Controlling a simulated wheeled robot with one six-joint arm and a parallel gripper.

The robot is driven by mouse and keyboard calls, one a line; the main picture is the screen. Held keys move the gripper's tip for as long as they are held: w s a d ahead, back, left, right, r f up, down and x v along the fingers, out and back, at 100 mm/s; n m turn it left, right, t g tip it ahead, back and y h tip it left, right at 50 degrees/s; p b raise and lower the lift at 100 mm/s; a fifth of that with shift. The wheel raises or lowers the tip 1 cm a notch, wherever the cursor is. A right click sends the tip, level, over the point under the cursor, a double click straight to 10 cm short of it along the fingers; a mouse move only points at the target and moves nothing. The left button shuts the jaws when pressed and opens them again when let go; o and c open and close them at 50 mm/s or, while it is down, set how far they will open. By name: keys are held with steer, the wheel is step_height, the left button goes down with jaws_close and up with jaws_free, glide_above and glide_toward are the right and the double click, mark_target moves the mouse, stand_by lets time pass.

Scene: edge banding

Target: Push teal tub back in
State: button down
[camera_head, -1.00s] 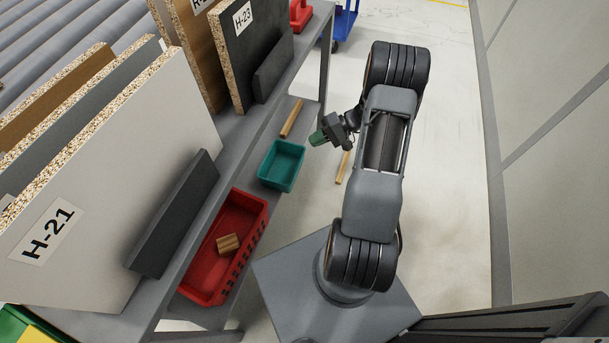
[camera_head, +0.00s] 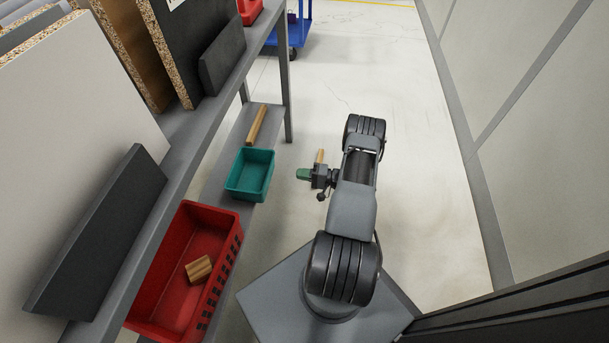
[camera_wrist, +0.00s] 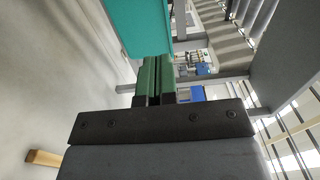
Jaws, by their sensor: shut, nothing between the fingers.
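The teal tub (camera_head: 250,173) sits on the lower shelf, empty, with its right side overhanging the shelf's front edge. In the wrist view the teal tub (camera_wrist: 136,22) fills the upper middle, close beyond the fingertips. My gripper (camera_head: 302,174) has green fingers and is shut and empty. It is to the right of the tub, pointing at its side, with a gap between them in the head view. The wrist view shows the green fingers (camera_wrist: 153,78) together; whether they touch the tub there is unclear.
A red crate (camera_head: 188,262) holding a wooden piece (camera_head: 199,268) stands nearer on the lower shelf (camera_head: 228,140). A wooden bar (camera_head: 257,124) lies beyond the tub. Another wooden piece (camera_head: 320,157) lies on the floor. The upper shelf overhangs on the left. The aisle floor is clear on the right.

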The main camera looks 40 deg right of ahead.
mark_target(270, 169)
steer(key=b+x, duration=0.2)
steer(key=x, duration=0.8)
